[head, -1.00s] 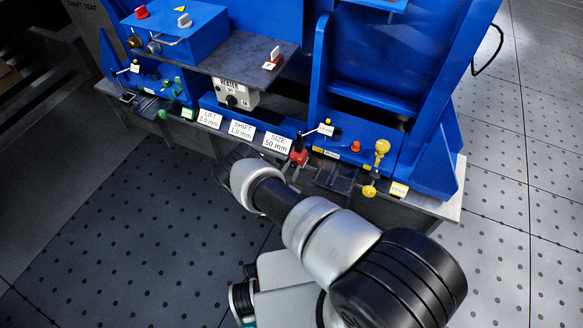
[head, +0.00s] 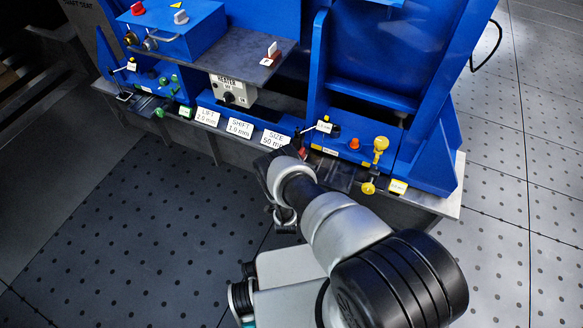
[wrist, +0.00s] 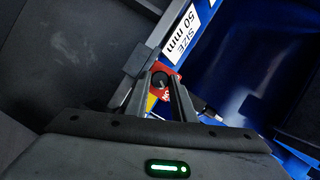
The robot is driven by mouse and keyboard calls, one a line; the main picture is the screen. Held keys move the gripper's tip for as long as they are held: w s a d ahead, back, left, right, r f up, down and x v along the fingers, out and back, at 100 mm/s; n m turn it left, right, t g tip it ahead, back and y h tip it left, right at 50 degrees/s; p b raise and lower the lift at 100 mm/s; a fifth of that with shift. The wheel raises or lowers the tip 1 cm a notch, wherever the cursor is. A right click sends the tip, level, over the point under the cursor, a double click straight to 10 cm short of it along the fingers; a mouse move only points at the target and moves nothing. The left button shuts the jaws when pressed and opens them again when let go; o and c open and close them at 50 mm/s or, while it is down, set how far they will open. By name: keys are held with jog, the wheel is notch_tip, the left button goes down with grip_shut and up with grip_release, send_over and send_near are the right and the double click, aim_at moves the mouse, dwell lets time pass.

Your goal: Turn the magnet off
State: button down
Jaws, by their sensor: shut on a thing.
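In the wrist view, a red plate (wrist: 166,69) with white lettering carries a black knob (wrist: 160,80). The knob sits between the two fingertips of my gripper (wrist: 162,87), which is shut on it. A yellow patch shows beside the left finger. The lettering is too small and covered to read, so I cannot tell whether this is the magnet's switch or which way it is set. In the head view, only a bit of a red part (head: 304,152) shows, right of the SIZE 50 mm label; my arm hides the knob and my fingers.
The bench front carries labels LIFT, SHIFT and SIZE (head: 274,140). A heater box (head: 232,92) with a dial stands behind them. A yellow knob (head: 380,145) and an orange button (head: 353,143) are to the right. Tall blue frames rise behind. The floor in front is open.

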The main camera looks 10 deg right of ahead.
jog(key=shift+d+m, duration=0.1)
jog(key=shift+m, duration=0.3)
dwell(0.3)
jog(key=c, duration=1.5)
grip_release()
